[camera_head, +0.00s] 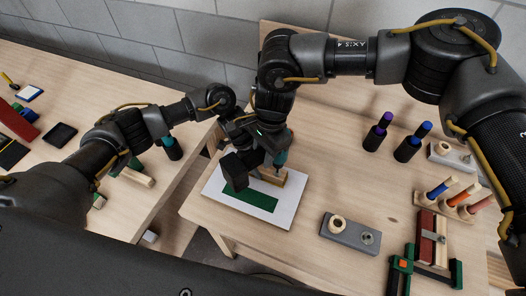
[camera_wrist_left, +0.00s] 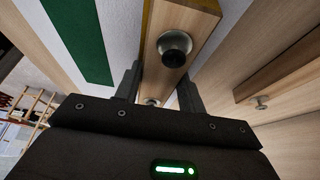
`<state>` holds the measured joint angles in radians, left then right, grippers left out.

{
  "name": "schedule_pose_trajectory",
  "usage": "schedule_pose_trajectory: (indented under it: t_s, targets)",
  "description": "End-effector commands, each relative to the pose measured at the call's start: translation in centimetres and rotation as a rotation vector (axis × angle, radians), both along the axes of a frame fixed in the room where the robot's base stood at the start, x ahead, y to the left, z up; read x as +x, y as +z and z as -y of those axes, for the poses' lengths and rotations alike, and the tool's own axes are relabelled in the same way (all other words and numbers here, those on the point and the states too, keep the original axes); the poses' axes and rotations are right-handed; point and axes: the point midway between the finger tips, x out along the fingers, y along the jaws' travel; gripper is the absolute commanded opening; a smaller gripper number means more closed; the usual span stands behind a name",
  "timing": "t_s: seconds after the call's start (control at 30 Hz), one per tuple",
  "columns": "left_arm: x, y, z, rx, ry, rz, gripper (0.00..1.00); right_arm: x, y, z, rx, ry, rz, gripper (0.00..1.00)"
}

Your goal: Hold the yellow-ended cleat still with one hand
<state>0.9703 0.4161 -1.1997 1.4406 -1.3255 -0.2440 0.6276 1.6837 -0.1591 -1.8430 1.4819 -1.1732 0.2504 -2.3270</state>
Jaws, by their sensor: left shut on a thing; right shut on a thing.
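The wooden cleat (camera_head: 272,178) lies on a white sheet (camera_head: 285,213) beside a green rectangle (camera_head: 250,201). A yellow strip shows at its edge in the left wrist view, where the cleat (camera_wrist_left: 200,20) also carries a dark round piece in a metal collar and a smaller metal fitting. My left gripper (camera_wrist_left: 160,92) is shut on the cleat, one finger along each side; it also shows in the head view (camera_head: 258,170). My right gripper (camera_head: 279,143) is shut on a teal tool (camera_head: 281,158) above the cleat. Its tip is partly hidden.
A grey block (camera_head: 350,234) with round fittings stands at the front right. Dark bottles (camera_head: 376,135), a rack with coloured handles (camera_head: 455,200) and a red-and-green clamp fixture (camera_head: 427,240) stand farther right. A gap separates this table from the left one.

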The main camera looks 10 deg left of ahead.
Motion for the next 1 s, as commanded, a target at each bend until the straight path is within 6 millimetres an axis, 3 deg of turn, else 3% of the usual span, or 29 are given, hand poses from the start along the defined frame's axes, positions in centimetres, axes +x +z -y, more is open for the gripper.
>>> schedule_pose_trajectory:
  t_s: [0.57, 1.0]
  targets:
    - [0.0, 0.0, 0.0, 0.000, 0.000, 0.000, 0.14, 0.0, 0.1, -0.1, 0.001, 0.000, 0.001, 0.00]
    - [0.0, 0.0, 0.0, 0.000, 0.000, 0.000, 0.14, 0.1, 2.8, 0.0, 0.002, 0.001, 0.003, 0.00]
